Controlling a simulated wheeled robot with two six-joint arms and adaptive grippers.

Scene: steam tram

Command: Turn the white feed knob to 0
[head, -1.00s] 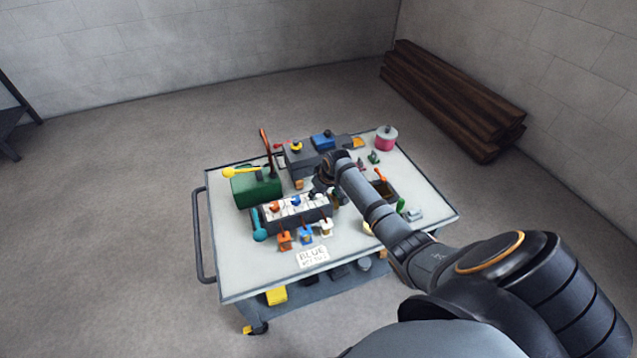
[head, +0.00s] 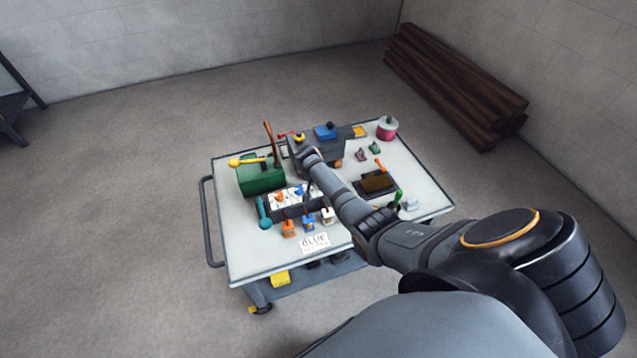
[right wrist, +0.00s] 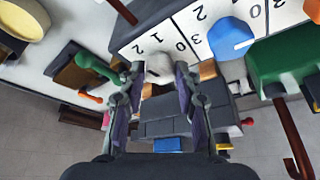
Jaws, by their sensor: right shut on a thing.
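The white feed knob (right wrist: 159,64) shows in the right wrist view on a white scale panel (right wrist: 173,18) with black digits. My right gripper (right wrist: 158,76) is shut on it, a fingertip on each side. The digits 2, 1, 0 and 3 are readable near the knob; which one it points to I cannot tell. The blue knob (right wrist: 231,40) sits beside it on the same panel. In the head view my right gripper (head: 310,180) comes down at the right end of the panel, and the white knob is hidden there. My left gripper is not in view.
The panel box stands on a grey trolley (head: 235,262). A green box (head: 262,180) with a yellow-knobbed lever is left of it. Orange, blue and white levers (head: 327,214) stand in front, near a card reading BLUE (head: 314,243). A dark open tray (head: 375,185) is to the right.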

